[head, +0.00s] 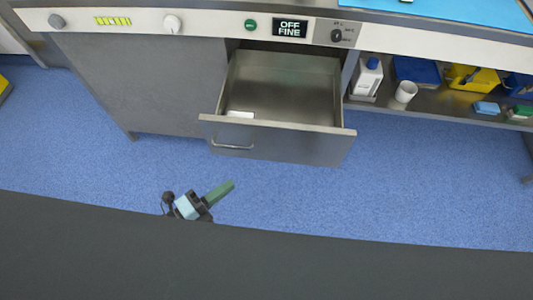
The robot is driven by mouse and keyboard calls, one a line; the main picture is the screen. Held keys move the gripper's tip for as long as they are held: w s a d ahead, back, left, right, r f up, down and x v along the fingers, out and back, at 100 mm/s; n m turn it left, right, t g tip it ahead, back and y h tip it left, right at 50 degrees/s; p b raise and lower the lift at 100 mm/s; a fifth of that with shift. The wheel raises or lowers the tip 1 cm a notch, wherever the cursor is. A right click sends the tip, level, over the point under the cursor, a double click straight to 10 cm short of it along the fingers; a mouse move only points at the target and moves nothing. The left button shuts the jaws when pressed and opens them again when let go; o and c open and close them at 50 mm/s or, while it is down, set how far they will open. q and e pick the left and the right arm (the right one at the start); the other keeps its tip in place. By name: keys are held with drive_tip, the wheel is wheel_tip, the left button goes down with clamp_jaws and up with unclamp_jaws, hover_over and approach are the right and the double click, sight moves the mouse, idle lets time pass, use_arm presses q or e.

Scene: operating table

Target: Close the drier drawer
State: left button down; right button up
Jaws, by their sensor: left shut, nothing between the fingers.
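The drier drawer (330,145) is a grey metal drawer, pulled out from under the counter. It looks empty except for a small white item (240,114) near its front left. A bar handle (232,147) sits on the left part of its front. My left gripper (221,190) shows low in the picture, in front of the drawer and apart from it. Its greenish fingers are together and hold nothing. My right gripper does not show.
A control panel (228,24) with knobs and an "OFF FINE" display runs above the drawer. A shelf (440,105) at right holds a white bottle (368,76), a white cup (405,91) and several boxes. Blue floor (400,200) lies clear in front of the drawer.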

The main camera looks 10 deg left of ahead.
use_arm(q)
drive_tip(key=p, duration=0.1)
approach(273, 143)
drive_tip(key=shift+m+h, duration=0.3)
drive_tip(key=shift+m, duration=0.1)
drive_tip(key=x, duration=0.5)
drive_tip(key=shift+w+d, duration=0.25)
drive_tip(key=shift+w, duration=0.15)
drive_tip(key=shift+w, duration=0.1)
